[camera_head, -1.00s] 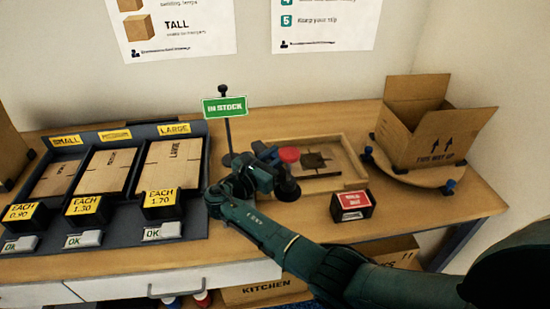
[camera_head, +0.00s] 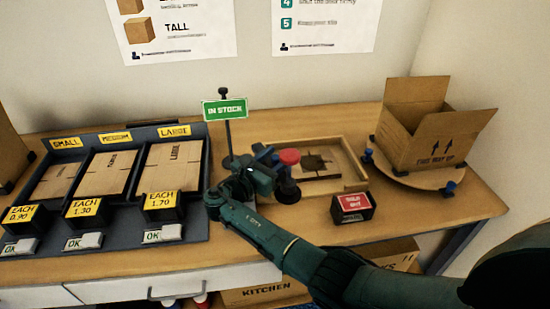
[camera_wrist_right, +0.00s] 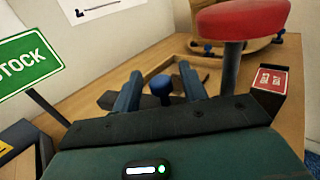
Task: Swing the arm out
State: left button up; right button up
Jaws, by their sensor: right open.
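My right gripper (camera_head: 266,153) is over the bench between the IN STOCK sign and the wooden tray. In the right wrist view its two blue fingers (camera_wrist_right: 158,78) stand apart, and a round blue knob (camera_wrist_right: 161,86) shows between them; I cannot tell whether they touch it. A red-topped post (camera_head: 289,155) stands just right of the gripper, with a dark round part (camera_head: 288,191) below. Its red top also fills the upper right of the wrist view (camera_wrist_right: 240,19). Which part is the arm to swing is not clear, as my gripper hides some of it. My left gripper is not in view.
The green IN STOCK sign (camera_head: 224,109) stands left of my gripper. A wooden tray (camera_head: 352,182) lies behind it. A red-faced box (camera_head: 352,206) is at the front edge. An open carton (camera_head: 425,140) sits on a round board (camera_head: 420,180) with blue knobs. Flat cartons (camera_head: 170,165) fill bins at left.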

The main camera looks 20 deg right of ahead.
jog(key=v, duration=1.3)
jog(key=shift+b, duration=0.45)
